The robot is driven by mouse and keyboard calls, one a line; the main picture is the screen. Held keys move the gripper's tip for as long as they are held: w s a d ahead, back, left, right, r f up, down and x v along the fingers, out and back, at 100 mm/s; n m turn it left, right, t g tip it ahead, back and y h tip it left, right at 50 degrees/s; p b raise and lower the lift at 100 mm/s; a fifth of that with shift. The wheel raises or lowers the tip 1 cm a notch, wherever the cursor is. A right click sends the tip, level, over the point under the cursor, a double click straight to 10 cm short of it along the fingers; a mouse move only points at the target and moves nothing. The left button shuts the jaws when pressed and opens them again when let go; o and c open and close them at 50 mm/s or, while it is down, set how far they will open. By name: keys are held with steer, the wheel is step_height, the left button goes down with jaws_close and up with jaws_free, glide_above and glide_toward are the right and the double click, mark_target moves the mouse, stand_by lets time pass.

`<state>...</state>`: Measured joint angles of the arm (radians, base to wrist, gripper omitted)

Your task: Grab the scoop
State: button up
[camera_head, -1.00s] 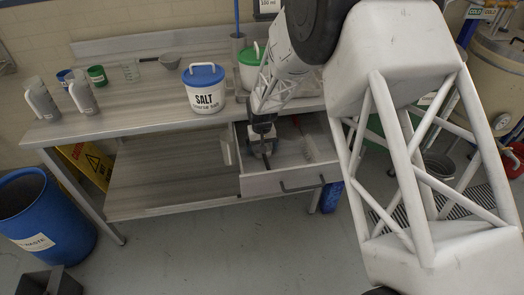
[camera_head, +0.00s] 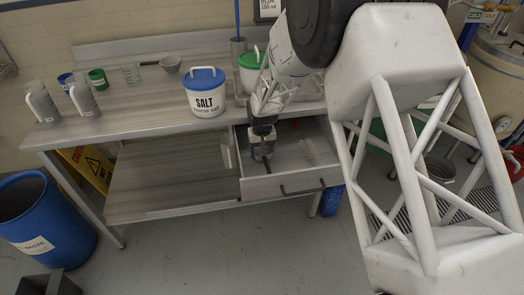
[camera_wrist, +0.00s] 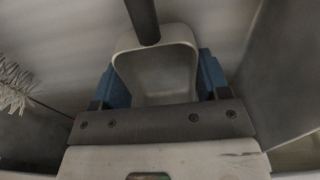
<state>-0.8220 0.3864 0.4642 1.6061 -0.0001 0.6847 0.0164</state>
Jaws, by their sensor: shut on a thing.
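The scoop (camera_wrist: 158,72) shows in the wrist view as a pale grey, hollow bowl with a dark round handle pointing up and away. My gripper (camera_wrist: 158,85) has a blue fingertip on each side of the bowl and is shut on it. In the head view my gripper (camera_head: 262,150) reaches down into the open drawer (camera_head: 285,185) under the bench. The scoop is small and mostly hidden by the gripper there. I cannot tell whether it still touches the drawer floor.
A white-bristled brush (camera_wrist: 14,84) lies in the drawer beside the scoop. The drawer walls stand close around my gripper. On the bench (camera_head: 130,105) above are a salt bucket (camera_head: 206,98), a green-lidded bucket (camera_head: 249,78), a grey dipper (camera_head: 170,66) and jugs. A blue waste bin (camera_head: 40,225) stands left.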

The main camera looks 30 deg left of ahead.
step_height(320, 180, up, 17)
steer(key=shift+r, duration=0.2)
stand_by(0.4)
